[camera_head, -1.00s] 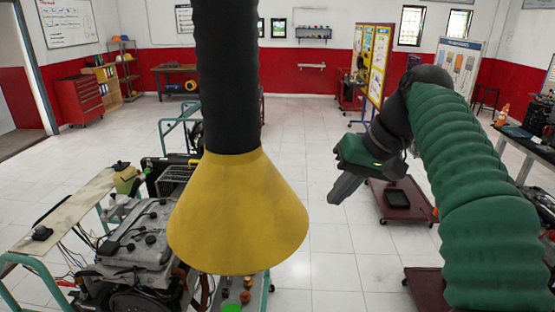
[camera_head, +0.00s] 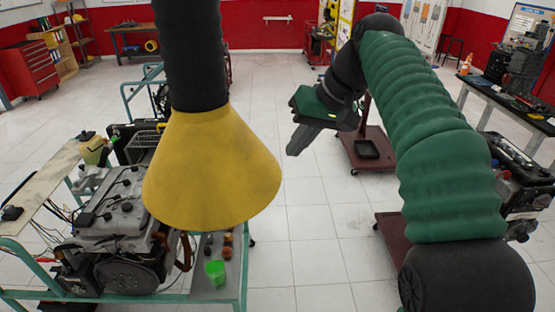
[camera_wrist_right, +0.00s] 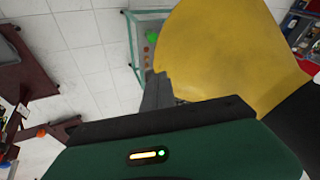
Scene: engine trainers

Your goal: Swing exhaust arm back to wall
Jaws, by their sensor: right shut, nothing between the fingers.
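The exhaust arm hangs down in the head view as a black hose (camera_head: 193,55) with a yellow cone hood (camera_head: 212,170) at its lower end. The hood is in front of the engine trainer. My right gripper (camera_head: 294,150) is to the right of the hood in the head view, its fingers shut and empty, pointing down and left. In the right wrist view the hood (camera_wrist_right: 232,50) fills the upper right, close beside the shut fingers (camera_wrist_right: 155,95). I cannot tell whether they touch. My left gripper is not in view.
An engine trainer (camera_head: 125,215) on a green frame stands below and left of the hood. A dark red cart (camera_head: 368,152) stands behind my right arm, and a black workbench (camera_head: 510,105) is at the right. White tiled floor (camera_head: 310,255) is clear in the middle.

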